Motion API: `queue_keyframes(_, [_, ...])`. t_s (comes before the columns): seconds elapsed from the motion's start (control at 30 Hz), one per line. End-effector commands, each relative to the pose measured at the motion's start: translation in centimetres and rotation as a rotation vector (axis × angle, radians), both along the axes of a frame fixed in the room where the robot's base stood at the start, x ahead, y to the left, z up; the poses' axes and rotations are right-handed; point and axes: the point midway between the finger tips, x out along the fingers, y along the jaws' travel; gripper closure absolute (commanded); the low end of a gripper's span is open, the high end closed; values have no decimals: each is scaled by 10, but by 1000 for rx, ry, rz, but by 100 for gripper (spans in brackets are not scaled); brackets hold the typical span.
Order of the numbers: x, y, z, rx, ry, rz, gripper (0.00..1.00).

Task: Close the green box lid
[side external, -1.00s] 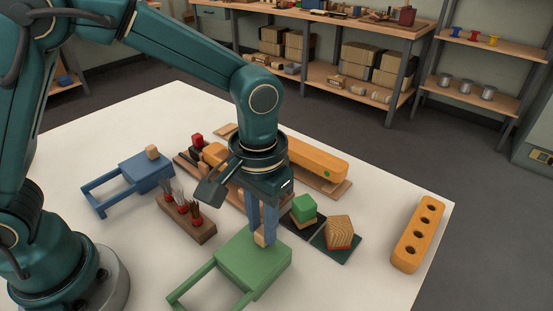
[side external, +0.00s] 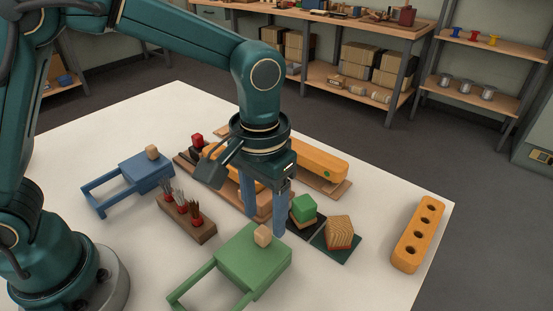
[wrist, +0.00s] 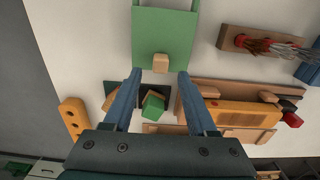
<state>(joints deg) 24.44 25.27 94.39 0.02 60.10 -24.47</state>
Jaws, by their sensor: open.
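The green box (side external: 252,262) stands at the front of the white table, with two green rails reaching to the lower left. Its flat green top carries a small wooden knob (side external: 263,236) near the far edge, and I see no opening in that top. In the wrist view, the green box (wrist: 165,30) is at the top with the knob (wrist: 160,64) at its lower edge. My gripper (side external: 264,222) is open and empty. Its two blue fingers are apart, above and beyond the knob, not touching it. In the wrist view, the fingertips (wrist: 159,75) frame the space just below the knob.
A blue box (side external: 146,170) with its own knob and a wooden holder of bristle tufts (side external: 185,218) lie left. A green block (side external: 303,208) and a wooden block (side external: 340,231) sit right of my gripper. A yellow holed bar (side external: 417,235) stands far right.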

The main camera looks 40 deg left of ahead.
Motion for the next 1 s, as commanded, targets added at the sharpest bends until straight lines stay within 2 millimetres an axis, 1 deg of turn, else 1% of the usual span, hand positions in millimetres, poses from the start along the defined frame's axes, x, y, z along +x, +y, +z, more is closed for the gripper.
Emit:
queue_keyframes(0.03, [1, 0, 8, -3, -6, 0, 43])
queue_keyframes(0.1, [1, 0, 17, -2, -6, 0, 43])
queue_keyframes(0.2, [1, 0, 25, -2, -4, 0, 43])
queue_keyframes(0.3, [0, 0, 28, -1, -2, 0, 43])
queue_keyframes(0.57, [1, 1, 29, 0, -1, 3, 43])
queue_keyframes(0.67, [6, 6, 38, -13, -31, 24, 43])
queue_keyframes(0.77, [8, 18, 58, -35, -84, 64, 43])
queue_keyframes(0.83, [4, 31, 74, -49, -127, 99, 43])
queue_keyframes(0.9, [-2, 45, 88, -62, -176, 127, 43])
queue_keyframes(1.0, [-15, 64, 102, -73, -241, 150, 43])
